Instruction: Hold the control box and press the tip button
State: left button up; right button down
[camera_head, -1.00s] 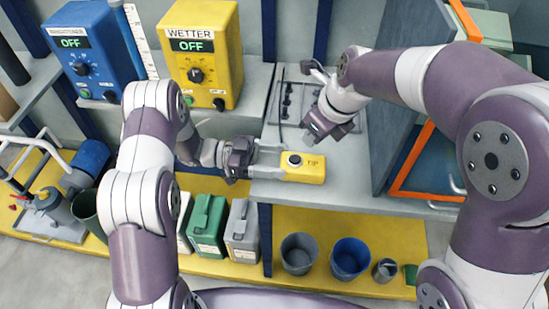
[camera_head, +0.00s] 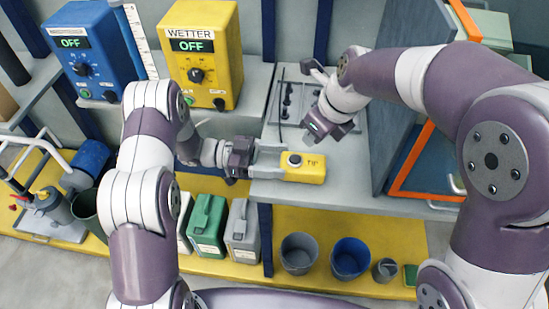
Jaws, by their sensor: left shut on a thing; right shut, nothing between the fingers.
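The control box (camera_head: 309,172) is a small yellow box with a dark round button (camera_head: 295,160) on its top and a label reading "TIP". It is at the front edge of the grey shelf. My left gripper (camera_head: 279,161) comes from the left and is shut on the control box at its left end. My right gripper (camera_head: 314,133) is above and a little behind the box, pointing down and left. It is shut and empty, apart from the button.
A yellow WETTER unit (camera_head: 203,75) and a blue unit (camera_head: 88,25), both showing OFF, stand at the back left. A slotted plate (camera_head: 300,100) lies behind the box. An orange-edged frame (camera_head: 408,163) stands to the right. Buckets (camera_head: 350,258) are below.

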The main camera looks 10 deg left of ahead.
aim_at(297, 161)
dwell(0.3)
jog(key=shift+w+a+r+n+t+y, duration=0.25)
jog(key=shift+a+r+n+t+y, duration=0.15)
jog(key=shift+n+t, duration=0.55)
jog(key=shift+w+a+r+n+t+y, duration=0.3)
jog(key=shift+a+n+t+y, duration=0.3)
jog(key=shift+n, duration=0.7)
jog(key=shift+w+a+r+n+t+y, duration=0.35)
jog(key=shift+n+t, duration=0.4)
jog(key=shift+n, duration=0.4)
jog(key=shift+s+f, duration=0.1)
jog(key=shift+f, duration=0.1)
jog(key=shift+f, duration=4.3)
jog(key=shift+f, duration=0.15)
jog(key=shift+f, duration=0.25)
